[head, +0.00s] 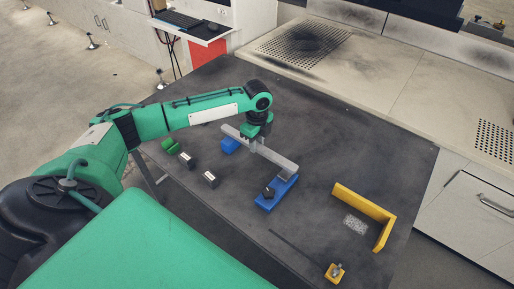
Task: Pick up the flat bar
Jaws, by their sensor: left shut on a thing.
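The flat bar (281,161) is a long light-grey strip in the head view. It lies across the middle of the dark table, slanting from upper left to lower right. My left gripper (257,143) comes down on it from above and is shut on it near its middle. My right gripper is not in view.
A yellow L-shaped fence (365,212) stands at the table's right, beside a speckled patch (355,224). A small yellow piece (334,272) is near the front edge. A green block (170,146) and small black-and-white blocks (210,179) lie left. The back right tabletop is clear.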

